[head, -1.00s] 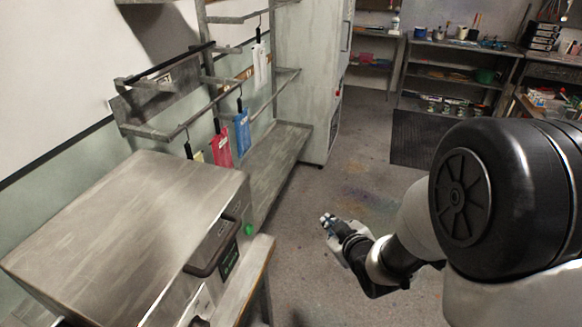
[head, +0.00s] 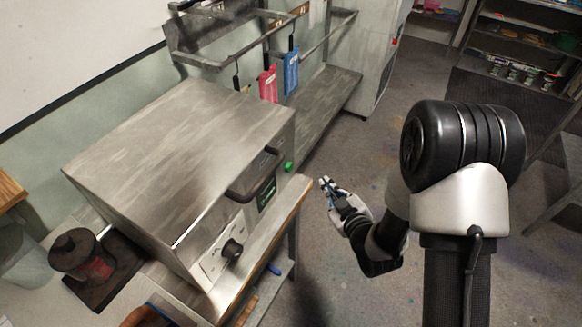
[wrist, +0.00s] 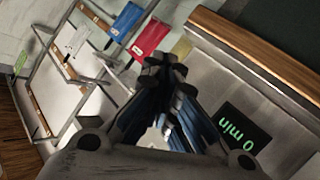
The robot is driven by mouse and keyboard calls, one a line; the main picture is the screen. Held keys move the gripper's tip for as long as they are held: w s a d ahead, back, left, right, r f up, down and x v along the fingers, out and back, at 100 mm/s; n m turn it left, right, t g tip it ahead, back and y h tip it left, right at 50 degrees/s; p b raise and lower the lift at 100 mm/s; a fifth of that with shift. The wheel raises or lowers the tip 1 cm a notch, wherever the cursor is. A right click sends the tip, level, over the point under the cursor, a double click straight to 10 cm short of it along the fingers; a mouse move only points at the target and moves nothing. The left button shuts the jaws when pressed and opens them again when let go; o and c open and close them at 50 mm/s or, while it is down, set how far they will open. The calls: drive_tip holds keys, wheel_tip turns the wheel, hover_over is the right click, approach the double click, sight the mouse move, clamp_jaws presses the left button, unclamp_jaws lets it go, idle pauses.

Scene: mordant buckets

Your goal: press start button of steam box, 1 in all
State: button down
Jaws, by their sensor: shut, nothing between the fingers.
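The steam box (head: 180,140) is a big metal box on a bench, with a dark handle (head: 252,176) on its front. The green start button (head: 289,166) is near the right end of its front, above a small dark display (head: 267,193). In the wrist view the display (wrist: 245,130) reads "0 min" and the button is not visible; my fingers cover part of the front. My gripper (head: 323,182) is shut and empty, in front of the box, right of the button and a little lower in the head view. A gap shows between them. The fingers (wrist: 166,63) meet at their tips.
A black knob (head: 232,249) sits low on the box front. The wooden bench edge (head: 299,194) runs below the front. Pink (head: 268,84) and blue (head: 291,70) tags hang from a rack behind. A dark spool (head: 78,255) stands left. Open floor lies to the right.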

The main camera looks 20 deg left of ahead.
sight(289, 168)
drive_tip(key=a, duration=0.7)
drive_tip(key=shift+w+a, duration=0.3)
drive_tip(key=shift+a, duration=0.05)
idle(1.1)
drive_tip(key=shift+a+b, duration=0.35)
drive_tip(key=shift+a, duration=0.05)
drive_tip(key=shift+w+a, duration=0.1)
drive_tip(key=shift+a, duration=0.4)
idle(0.8)
drive_tip(key=shift+d+b, duration=0.1)
drive_tip(key=shift+b, duration=0.2)
drive_tip(key=shift+d, duration=0.8)
